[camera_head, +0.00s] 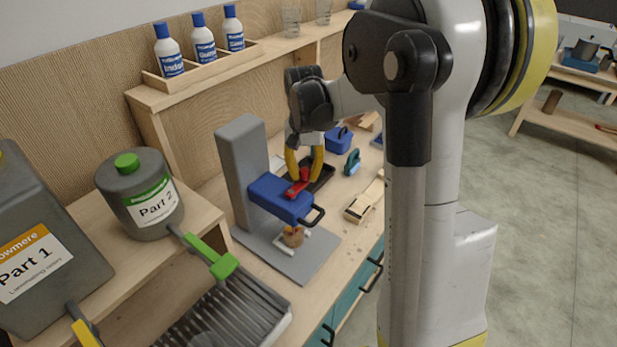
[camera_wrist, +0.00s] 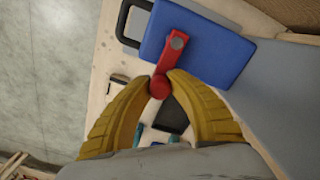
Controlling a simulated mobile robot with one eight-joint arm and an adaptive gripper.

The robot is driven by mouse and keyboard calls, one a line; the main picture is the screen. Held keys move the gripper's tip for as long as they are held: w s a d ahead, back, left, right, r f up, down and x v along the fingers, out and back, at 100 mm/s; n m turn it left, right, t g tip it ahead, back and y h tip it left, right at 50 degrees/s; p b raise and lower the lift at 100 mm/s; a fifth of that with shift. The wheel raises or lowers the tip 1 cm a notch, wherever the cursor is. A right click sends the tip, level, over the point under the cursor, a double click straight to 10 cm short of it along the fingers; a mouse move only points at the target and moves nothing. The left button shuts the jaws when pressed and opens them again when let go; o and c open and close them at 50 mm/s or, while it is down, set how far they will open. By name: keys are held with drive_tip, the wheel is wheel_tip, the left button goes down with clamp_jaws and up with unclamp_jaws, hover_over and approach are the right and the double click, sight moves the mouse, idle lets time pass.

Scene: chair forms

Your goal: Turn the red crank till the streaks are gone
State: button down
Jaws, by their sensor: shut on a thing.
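My gripper (camera_head: 304,172) has yellow fingers and comes down from above onto the crank. In the wrist view my gripper (camera_wrist: 160,84) is shut on the knob, with one finger on each side. A small cup (camera_head: 293,237) with light brown contents stands under the blue head. I cannot make out streaks in it.
A black tray (camera_head: 322,178), a blue box (camera_head: 339,140) and a teal item (camera_head: 352,162) lie behind the stand. A pale wooden form (camera_head: 364,203) lies to the right. A ribbed tray (camera_head: 232,318) and grey containers (camera_head: 141,196) stand at the left.

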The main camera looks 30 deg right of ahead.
drive_tip(key=shift+w+a+n, duration=0.25)
drive_tip(key=shift+w+n, duration=0.2)
drive_tip(key=shift+n, duration=0.6)
drive_tip(key=shift+w+a+n, duration=0.25)
drive_tip(key=shift+w+n, duration=0.15)
drive_tip(key=shift+n, duration=0.65)
drive_tip(key=c, duration=1.2)
unclamp_jaws()
drive_tip(key=shift+r, duration=0.1)
wheel_tip(320, 180, up, 12)
drive_tip(key=shift+f, duration=0.1)
